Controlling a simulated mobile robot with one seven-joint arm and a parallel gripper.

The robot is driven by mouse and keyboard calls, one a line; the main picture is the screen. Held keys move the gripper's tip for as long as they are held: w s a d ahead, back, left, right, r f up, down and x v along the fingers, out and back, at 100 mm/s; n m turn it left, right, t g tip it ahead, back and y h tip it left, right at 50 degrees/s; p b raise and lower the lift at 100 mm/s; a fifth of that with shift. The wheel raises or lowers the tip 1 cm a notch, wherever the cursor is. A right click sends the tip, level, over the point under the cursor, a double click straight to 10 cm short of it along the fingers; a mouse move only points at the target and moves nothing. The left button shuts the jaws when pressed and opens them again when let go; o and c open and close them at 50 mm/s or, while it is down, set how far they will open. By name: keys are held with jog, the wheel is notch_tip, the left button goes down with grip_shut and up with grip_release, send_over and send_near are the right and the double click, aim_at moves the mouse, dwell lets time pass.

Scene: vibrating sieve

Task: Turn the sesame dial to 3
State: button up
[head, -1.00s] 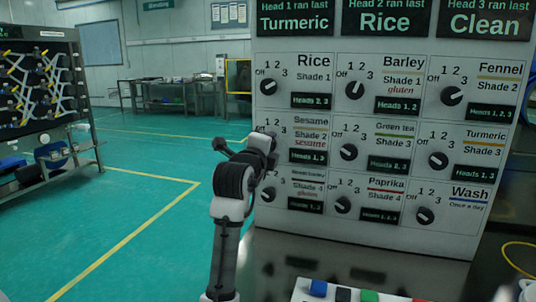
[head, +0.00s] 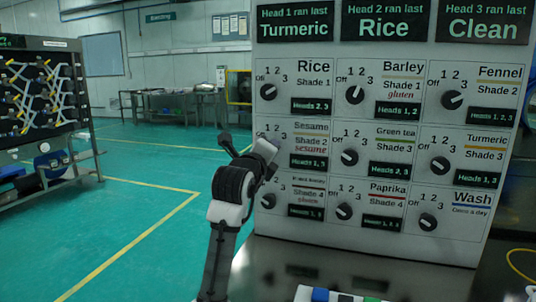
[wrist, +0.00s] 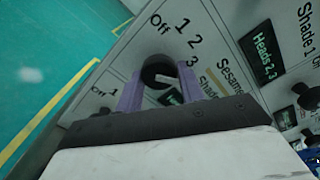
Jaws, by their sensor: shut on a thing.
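The sesame dial (wrist: 158,70) is a dark round knob on the white panel. In the wrist view the marks Off, 1, 2 and 3 run around it, with the Sesame label (wrist: 230,76) beside them. A pale bar shows on its face, but I cannot tell which mark it points at. My gripper (wrist: 160,80) has its purple fingers on either side of the knob, shut on it. In the head view my gripper (head: 268,150) is against the panel left of the Sesame label (head: 311,126) and hides the dial.
The panel (head: 333,100) carries several other dials; the rice dial (head: 267,92) is just above and another dial (head: 267,201) just below my gripper. A dark shiny surface (head: 330,262) lies below the panel. Open green floor (head: 150,215) is to the left.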

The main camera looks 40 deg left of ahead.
jog(key=o, duration=1)
jog(key=shift+c, duration=0.2)
jog(key=shift+s, duration=0.1)
jog(key=b+v, duration=0.1)
jog(key=v, duration=1.2)
jog(key=shift+s, duration=0.3)
jog(key=shift+d, duration=0.15)
